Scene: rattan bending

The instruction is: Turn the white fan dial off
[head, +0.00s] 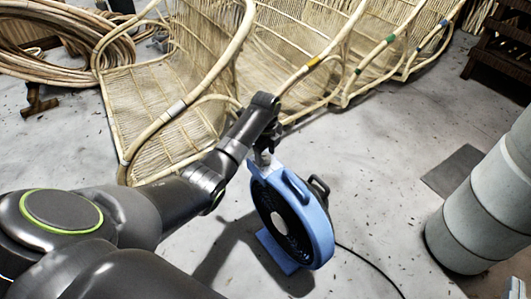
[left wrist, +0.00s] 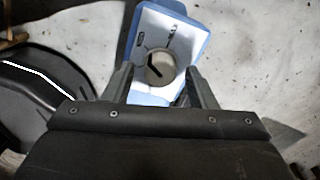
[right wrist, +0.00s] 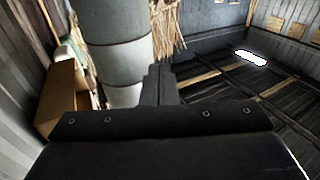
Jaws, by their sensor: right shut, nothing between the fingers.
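The blue fan (head: 292,220) stands on the floor in the head view, its round dark grille facing left. My left gripper (head: 265,148) is just above its top. In the left wrist view, the fan's round grey-beige dial (left wrist: 163,62) with a dark pointer mark sits on a white panel (left wrist: 150,22) with small dark markings. My left gripper (left wrist: 158,72) is open, one finger on each side of the dial. I cannot tell whether the fingers touch it. My right gripper (right wrist: 160,72) is shut and empty, well away from the fan, and not in the head view.
Rattan chairs (head: 200,85) stand behind the fan, and coiled rattan (head: 60,50) lies at the back left. A grey segmented duct (head: 485,215) is at the right. A black cord (head: 372,268) trails from the fan across the open concrete floor.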

